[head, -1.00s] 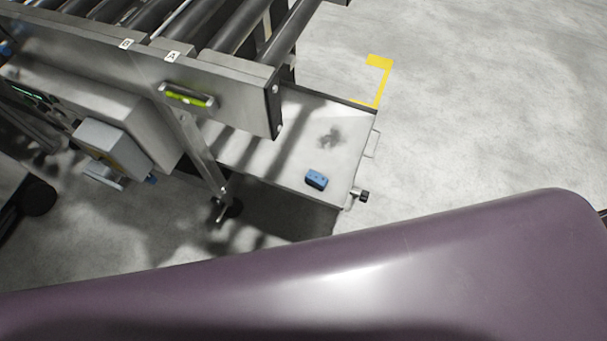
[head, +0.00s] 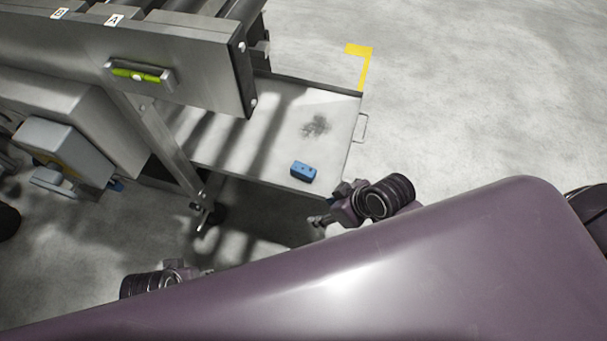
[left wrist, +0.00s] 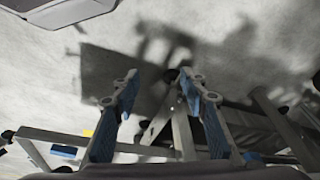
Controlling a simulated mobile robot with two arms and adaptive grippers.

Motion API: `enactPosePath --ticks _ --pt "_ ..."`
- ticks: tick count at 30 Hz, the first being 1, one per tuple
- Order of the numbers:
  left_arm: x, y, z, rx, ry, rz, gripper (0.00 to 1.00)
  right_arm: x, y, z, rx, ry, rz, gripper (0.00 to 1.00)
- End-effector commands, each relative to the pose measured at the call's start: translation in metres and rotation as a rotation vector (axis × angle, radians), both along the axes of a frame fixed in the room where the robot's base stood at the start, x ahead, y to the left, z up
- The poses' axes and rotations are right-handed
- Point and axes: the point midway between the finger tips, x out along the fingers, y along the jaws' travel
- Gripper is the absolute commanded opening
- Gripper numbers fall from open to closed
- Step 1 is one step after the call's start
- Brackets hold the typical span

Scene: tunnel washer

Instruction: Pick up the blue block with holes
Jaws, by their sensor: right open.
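The blue block with holes (head: 303,171) lies on the pale metal tray (head: 346,130), near its front right corner, in the head view. My right gripper (head: 328,205) is open, just right of and in front of the block and apart from it, near the tray's corner. It is partly hidden by its own wrist. My left arm shows low at the left in the head view, its fingers mostly hidden. In the left wrist view my left gripper (left wrist: 159,74) is open and empty, with blue-padded fingers pointing toward the floor.
The conveyor frame with rollers (head: 200,65) stands over the tray's left side. A support leg (head: 165,150) stands left of the tray. A grey box (head: 62,150) is at the far left. The floor right of the tray is clear, with a yellow mark (head: 361,62).

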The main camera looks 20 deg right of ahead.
Motion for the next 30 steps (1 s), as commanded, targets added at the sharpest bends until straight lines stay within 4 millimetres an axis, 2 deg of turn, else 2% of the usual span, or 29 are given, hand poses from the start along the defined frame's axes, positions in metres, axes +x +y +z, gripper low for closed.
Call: enactPosePath --ticks 5,10,15,20,30 --pt "-0.002 -0.001 -0.043 0.001 0.019 -0.002 0.4 0.041 0.005 -0.011 0.076 -0.098 0.158 0.46" --pt "-0.009 0.0 -0.088 0.002 0.037 -0.006 0.4 0.09 -0.014 -0.017 0.13 -0.21 0.218 0.46" --pt "-0.014 0.0 -0.113 0.003 0.043 -0.007 0.4 0.12 -0.035 -0.017 0.145 -0.281 0.214 0.46" --pt "-0.012 0.0 -0.112 0.002 0.039 -0.007 0.4 0.131 -0.035 -0.023 0.149 -0.297 0.208 0.46" --pt "-0.005 -0.001 -0.088 0.001 0.025 -0.005 0.4 0.15 -0.011 -0.047 0.151 -0.296 0.209 0.46"
